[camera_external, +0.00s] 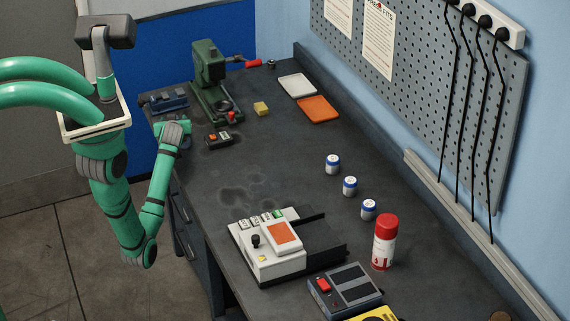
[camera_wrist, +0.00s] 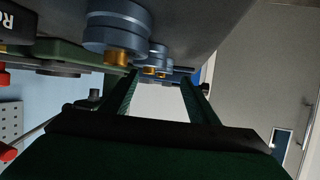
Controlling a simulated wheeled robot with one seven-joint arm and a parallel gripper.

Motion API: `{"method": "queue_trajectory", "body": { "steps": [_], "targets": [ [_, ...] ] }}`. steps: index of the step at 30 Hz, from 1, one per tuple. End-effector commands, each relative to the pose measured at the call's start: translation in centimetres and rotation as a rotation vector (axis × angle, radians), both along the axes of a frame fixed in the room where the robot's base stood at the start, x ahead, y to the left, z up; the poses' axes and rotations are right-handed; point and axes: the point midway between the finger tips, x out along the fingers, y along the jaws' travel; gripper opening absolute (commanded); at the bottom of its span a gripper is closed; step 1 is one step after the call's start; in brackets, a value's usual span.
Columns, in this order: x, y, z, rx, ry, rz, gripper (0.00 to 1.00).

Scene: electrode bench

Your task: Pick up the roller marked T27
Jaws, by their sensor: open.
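My gripper (camera_external: 180,127) is at the left edge of the dark bench, just in front of a small blue holder (camera_external: 168,101). In the wrist view my gripper (camera_wrist: 161,80) is open, with nothing between its two dark fingers. A large blue-grey stepped cylinder with a brass end (camera_wrist: 116,28) is close to the camera at the upper left. Smaller similar cylinders (camera_wrist: 157,50) are behind it, near the fingertips. They look like rollers. I can read no T27 mark on any of them.
A green press (camera_external: 208,75) stands just beyond the holder. A small orange-and-black device (camera_external: 218,139) and a yellow block (camera_external: 261,108) are to the right. White (camera_external: 297,85) and orange (camera_external: 319,109) trays lie at the back.

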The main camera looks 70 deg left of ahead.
Motion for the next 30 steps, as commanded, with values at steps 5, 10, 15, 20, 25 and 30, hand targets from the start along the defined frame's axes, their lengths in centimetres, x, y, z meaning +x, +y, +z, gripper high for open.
{"method": "queue_trajectory", "body": {
  "steps": [5, 10, 15, 20, 25, 30],
  "targets": [
    [0.2, 1.0, -0.3, 0.000, -0.001, 0.000, 0.54],
    [0.5, 3.2, -1.0, -0.001, 0.000, 0.002, 0.54],
    [1.0, 4.9, -1.8, -0.001, 0.000, 0.000, 0.54],
    [1.2, 5.3, -1.9, 0.001, -0.001, -0.001, 0.54],
    [1.2, 5.3, -1.9, 0.001, -0.001, -0.001, 0.49],
    [1.2, 5.3, -1.9, 0.000, 0.000, -0.001, 0.09]
  ]
}}
